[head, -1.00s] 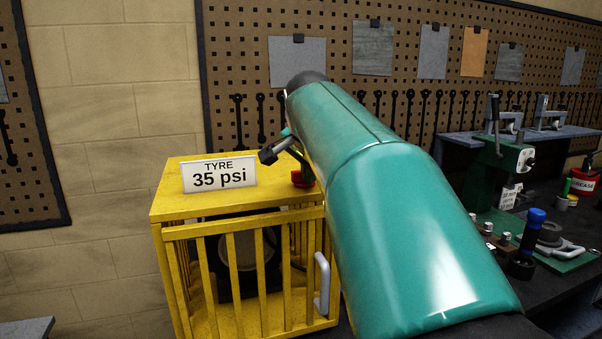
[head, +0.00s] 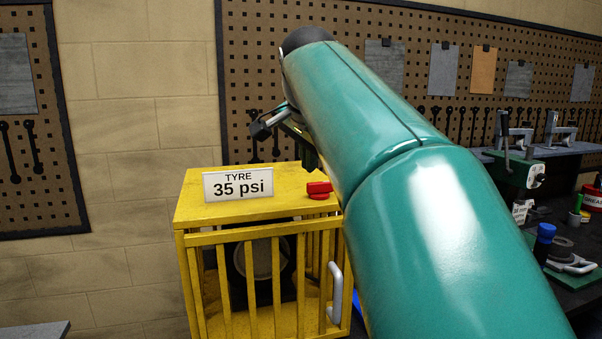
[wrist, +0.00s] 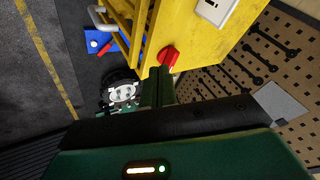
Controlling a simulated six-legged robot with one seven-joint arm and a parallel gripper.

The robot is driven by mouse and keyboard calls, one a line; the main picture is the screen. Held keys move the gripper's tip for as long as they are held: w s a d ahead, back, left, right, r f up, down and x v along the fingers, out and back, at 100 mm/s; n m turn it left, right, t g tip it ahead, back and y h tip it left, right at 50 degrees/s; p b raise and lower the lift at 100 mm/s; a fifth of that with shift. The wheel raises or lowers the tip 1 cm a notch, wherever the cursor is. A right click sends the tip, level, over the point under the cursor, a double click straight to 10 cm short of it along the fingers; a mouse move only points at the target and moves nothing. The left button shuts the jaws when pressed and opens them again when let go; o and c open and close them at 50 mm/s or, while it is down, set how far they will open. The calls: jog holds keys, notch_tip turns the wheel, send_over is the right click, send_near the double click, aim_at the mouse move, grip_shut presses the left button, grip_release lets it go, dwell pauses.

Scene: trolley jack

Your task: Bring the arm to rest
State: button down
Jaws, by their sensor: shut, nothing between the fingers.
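My gripper shows in the wrist view (wrist: 161,72) with its dark green fingers together and nothing between them. The fingertips appear just below the red knob (wrist: 170,57) in that picture; a gap between them is hard to judge. In the head view my large green arm hides most of the gripper; a dark green part of it shows above the yellow cage (head: 225,213). The red knob (head: 318,189) sits on the cage's top at the right, clear of the gripper there.
A "TYRE 35 psi" sign (head: 238,184) stands on the cage top. The cage front has a grey handle (head: 335,290). A pegboard (head: 400,90) with tools and sheets is behind. A bench with a blue-capped item (head: 545,235) and a red tub (head: 592,200) is at right.

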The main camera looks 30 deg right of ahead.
jog(key=s+a+f+n+y, duration=0.1)
jog(key=s+a+f+n, duration=0.4)
jog(key=f, duration=0.5)
jog(key=s+a+f+n+y, duration=0.1)
jog(key=s+a+f+n, duration=0.4)
jog(key=a+f, duration=0.3)
jog(key=s+a+f+n+y, duration=0.2)
jog(key=s+a+f+n, duration=0.3)
jog(key=f, duration=0.8)
jog(key=a+n, duration=0.1)
jog(key=a, duration=0.1)
jog(key=shift+s+a+f, duration=0.2)
jog(key=shift+s+a, duration=0.15)
jog(key=shift+s, duration=0.05)
jog(key=shift+d, duration=0.25)
